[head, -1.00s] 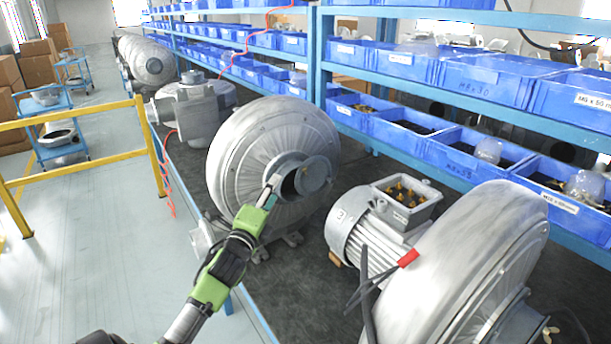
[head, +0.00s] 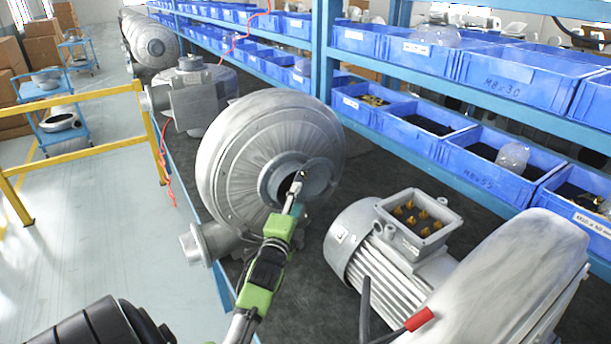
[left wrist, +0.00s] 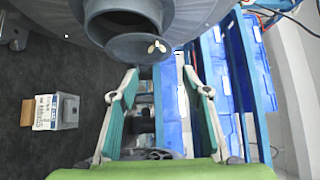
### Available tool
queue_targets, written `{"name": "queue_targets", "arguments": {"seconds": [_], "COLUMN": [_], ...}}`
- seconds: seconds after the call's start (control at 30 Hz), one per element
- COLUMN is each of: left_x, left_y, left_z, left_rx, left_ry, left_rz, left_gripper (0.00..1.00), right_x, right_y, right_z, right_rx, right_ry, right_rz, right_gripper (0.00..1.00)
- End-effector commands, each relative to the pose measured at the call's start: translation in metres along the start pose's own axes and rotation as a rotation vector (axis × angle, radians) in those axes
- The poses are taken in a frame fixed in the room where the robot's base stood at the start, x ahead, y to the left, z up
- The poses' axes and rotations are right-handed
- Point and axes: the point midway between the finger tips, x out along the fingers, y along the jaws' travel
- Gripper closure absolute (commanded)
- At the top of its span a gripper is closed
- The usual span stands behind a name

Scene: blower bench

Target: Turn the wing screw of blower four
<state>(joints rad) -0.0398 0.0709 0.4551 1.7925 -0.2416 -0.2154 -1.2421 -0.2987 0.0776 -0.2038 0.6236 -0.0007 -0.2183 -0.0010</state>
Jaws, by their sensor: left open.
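The wing screw (left wrist: 157,46) is a small pale, brass-like piece on the grey round disc (left wrist: 136,46) at the mouth of a blower's pipe. In the head view this blower (head: 240,150) is the large round grey housing at the centre; I see no number on it. The screw itself is not clear in the head view. My left gripper (head: 296,190) is in front of the pipe mouth. In the left wrist view, its fingers (left wrist: 160,72) are open and empty, one on each side below the screw, apart from it. My right gripper is not in view.
A motor with an open terminal box (head: 418,218) and another blower housing (head: 510,275) stand close on the right of the dark bench. More blowers (head: 190,95) stand behind. Blue bins (head: 505,85) fill the shelves at right. A yellow rail (head: 75,109) borders the left floor.

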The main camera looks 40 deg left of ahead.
Motion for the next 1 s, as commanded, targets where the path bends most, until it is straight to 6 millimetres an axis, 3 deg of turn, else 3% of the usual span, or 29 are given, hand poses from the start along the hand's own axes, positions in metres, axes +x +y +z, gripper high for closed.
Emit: {"name": "queue_targets", "arguments": {"seconds": [0.1,0.2,0.5,0.7,1.0], "left_x": [0.022,0.039,0.083,0.1,0.106], "left_y": [-0.004,-0.003,-0.002,-0.001,0.0], "left_z": [0.0,0.0,0.0,0.0,0.0], "left_rx": [-0.002,-0.001,-0.001,0.0,0.0], "left_ry": [-0.001,-0.001,-0.001,0.0,0.0], "left_rz": [-0.001,0.0,0.0,0.0,0.0], "left_gripper": [0.56,0.56,0.56,0.56,0.56], "right_x": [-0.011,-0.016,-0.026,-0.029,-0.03], "right_y": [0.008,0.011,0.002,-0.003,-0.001], "right_z": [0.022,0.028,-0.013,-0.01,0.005], "right_rx": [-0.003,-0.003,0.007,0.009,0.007], "right_ry": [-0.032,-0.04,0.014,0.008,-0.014], "right_rz": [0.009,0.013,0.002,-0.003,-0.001], "right_gripper": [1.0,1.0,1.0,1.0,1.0]}}
